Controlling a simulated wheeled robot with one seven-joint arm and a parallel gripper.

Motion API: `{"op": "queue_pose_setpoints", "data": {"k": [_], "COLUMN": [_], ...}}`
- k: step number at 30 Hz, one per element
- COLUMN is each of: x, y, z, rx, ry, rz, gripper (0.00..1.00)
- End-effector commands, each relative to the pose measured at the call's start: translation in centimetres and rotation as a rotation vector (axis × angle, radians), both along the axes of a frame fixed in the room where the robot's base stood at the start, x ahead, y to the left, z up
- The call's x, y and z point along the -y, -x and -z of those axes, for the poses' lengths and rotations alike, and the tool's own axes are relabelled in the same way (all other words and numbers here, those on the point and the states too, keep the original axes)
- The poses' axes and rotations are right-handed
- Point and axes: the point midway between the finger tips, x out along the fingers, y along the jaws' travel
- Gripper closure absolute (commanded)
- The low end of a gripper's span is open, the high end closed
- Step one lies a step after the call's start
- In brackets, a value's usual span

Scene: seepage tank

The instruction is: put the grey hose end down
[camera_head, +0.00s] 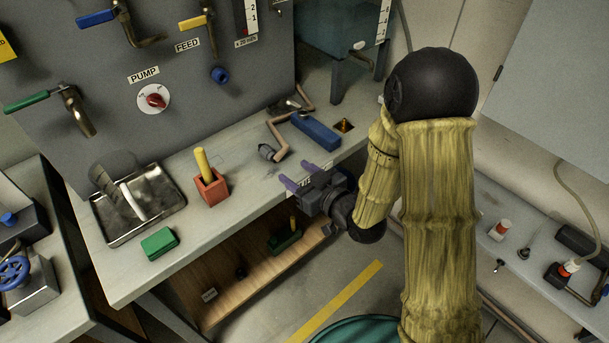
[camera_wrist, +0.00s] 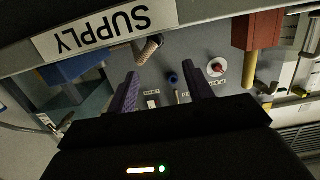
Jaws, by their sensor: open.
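The grey hose end (camera_head: 267,151) lies on the bench top at the end of a tan, bent hose (camera_head: 279,133). In the wrist view the ribbed hose end (camera_wrist: 148,48) shows just beyond the fingertips, nearer the left finger. My gripper (camera_head: 297,174) is at the bench's front edge, by the label there. Its two purple fingers are apart with nothing between them, and they are clear of the hose end. The wrist view also shows the open fingers (camera_wrist: 160,75).
A blue block (camera_head: 316,131) lies right of the hose. A red holder (camera_head: 211,188) with a yellow stick, a green block (camera_head: 159,243) and a metal tray (camera_head: 137,206) stand to the left. A lower wooden shelf (camera_head: 225,290) is under the bench. A tank (camera_head: 343,40) stands behind.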

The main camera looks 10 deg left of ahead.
Motion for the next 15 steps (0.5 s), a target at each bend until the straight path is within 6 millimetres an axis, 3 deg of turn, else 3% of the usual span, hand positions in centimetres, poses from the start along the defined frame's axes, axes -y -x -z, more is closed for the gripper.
{"op": "queue_pose_setpoints", "data": {"k": [9, 15], "x": [0.4, 4.0], "y": [-0.3, -1.6], "z": [0.0, 0.7], "rx": [-0.009, -0.097], "ry": [0.021, 0.167], "rz": [0.014, 0.124], "gripper": [0.49, 0.49]}}
